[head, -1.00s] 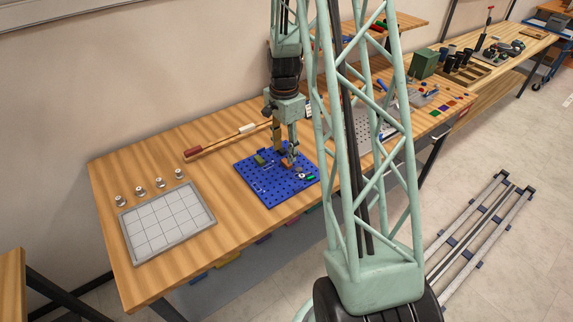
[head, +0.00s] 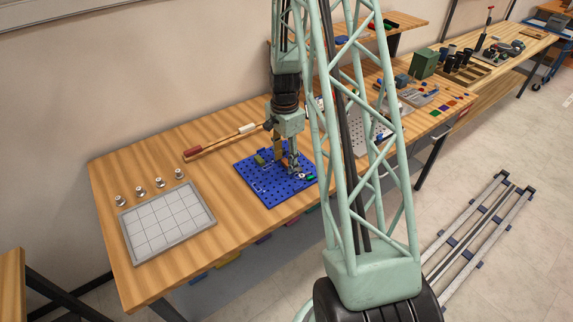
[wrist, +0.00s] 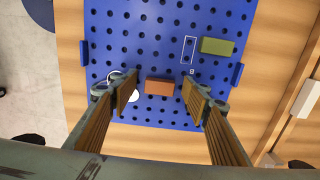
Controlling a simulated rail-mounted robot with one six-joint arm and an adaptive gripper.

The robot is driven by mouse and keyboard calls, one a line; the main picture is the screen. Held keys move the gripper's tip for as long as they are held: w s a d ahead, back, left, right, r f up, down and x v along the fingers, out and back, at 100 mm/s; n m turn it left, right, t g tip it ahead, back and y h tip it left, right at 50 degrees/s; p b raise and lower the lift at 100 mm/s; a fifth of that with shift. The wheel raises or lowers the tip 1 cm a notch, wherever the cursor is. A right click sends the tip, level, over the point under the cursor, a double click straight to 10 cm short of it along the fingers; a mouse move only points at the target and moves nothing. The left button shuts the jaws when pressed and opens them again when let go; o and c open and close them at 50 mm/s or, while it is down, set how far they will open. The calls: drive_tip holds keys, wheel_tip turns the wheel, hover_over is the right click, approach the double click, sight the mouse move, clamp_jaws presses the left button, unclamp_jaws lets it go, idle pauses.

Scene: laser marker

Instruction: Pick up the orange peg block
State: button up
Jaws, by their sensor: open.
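The orange peg block (wrist: 159,87) lies on the blue pegboard (wrist: 130,40) in the wrist view. My gripper (wrist: 160,92) is open, its two fingers pointing down towards the board, one on each side of the block in that view. A gap shows between each finger and the block, and nothing is held. How far the fingertips are above the board is unclear.
An olive-green block (wrist: 217,46) stands on the board beside a white outlined rectangle (wrist: 189,50). A grey gridded tray (head: 167,222) and several small metal knobs stand left on the bench, with bare wood between.

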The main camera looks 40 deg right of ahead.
sight(285, 163)
drive_tip(key=shift+c, duration=0.6)
drive_tip(key=c, duration=0.7)
drive_tip(key=shift+o, duration=0.2)
drive_tip(key=shift+r, duration=0.15)
drive_tip(key=shift+r, duration=1.6)
drive_tip(key=s+a, duration=0.2)
drive_tip(key=s, duration=0.2)
drive_tip(key=s+a+r, duration=0.1)
drive_tip(key=s+a, duration=0.2)
drive_tip(key=s, duration=0.2)
drive_tip(key=s+a, duration=0.3)
drive_tip(key=s, duration=0.1)
drive_tip(key=shift+s+a+r+b, duration=0.15)
drive_tip(key=shift+s+r+b, duration=0.15)
drive_tip(key=shift+s+b, duration=0.05)
